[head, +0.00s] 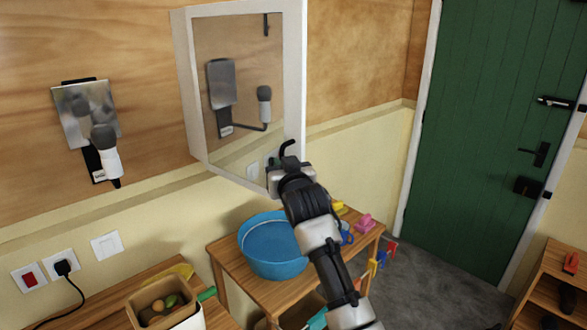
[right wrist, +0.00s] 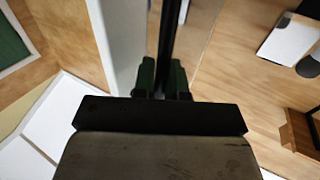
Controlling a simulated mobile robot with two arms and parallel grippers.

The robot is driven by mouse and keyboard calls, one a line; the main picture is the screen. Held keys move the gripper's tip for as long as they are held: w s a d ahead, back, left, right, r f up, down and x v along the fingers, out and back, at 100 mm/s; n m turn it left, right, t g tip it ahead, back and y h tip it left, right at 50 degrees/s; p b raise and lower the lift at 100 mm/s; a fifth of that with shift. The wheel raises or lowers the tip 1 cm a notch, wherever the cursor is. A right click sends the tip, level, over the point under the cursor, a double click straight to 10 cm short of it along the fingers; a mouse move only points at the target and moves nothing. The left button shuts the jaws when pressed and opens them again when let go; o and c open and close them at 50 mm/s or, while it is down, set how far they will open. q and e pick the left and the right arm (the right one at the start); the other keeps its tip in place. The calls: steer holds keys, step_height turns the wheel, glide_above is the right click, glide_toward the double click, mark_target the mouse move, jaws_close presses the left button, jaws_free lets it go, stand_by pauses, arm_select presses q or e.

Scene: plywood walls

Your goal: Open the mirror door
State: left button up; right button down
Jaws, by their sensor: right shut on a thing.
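The mirror door (head: 236,60) has a white frame and is on a white cabinet (head: 184,85) on the plywood wall. My right gripper (head: 286,165) is at the door's lower right corner. In the right wrist view its two dark green fingertips (right wrist: 162,80) are shut on a black bar-like handle (right wrist: 172,35), which runs away from the camera beside a white frame edge (right wrist: 122,45). Whether the door stands slightly ajar is hard to tell. My left gripper is not in view.
A blue basin (head: 272,262) stands on a wooden table (head: 228,262) below the cabinet, with small colored items beside it. A wooden box (head: 137,303) is at lower left. A hair dryer (head: 105,145) hangs on the left wall. A green door (head: 500,100) is at right.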

steer(key=shift+s+a+r, duration=0.15)
steer(key=shift+a+r, duration=0.05)
steer(key=shift+a, duration=0.05)
steer(key=c, duration=1.5)
jaws_free()
steer(key=o, duration=0.3)
steer(key=shift+a+f, duration=0.15)
steer(key=shift+a, duration=0.1)
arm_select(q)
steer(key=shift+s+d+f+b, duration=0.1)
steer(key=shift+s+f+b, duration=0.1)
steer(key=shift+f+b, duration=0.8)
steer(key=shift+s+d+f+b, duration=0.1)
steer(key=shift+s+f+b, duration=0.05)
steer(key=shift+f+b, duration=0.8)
arm_select(e)
steer(key=v, duration=1)
steer(key=shift+s+d, duration=0.15)
steer(key=shift+s, duration=0.15)
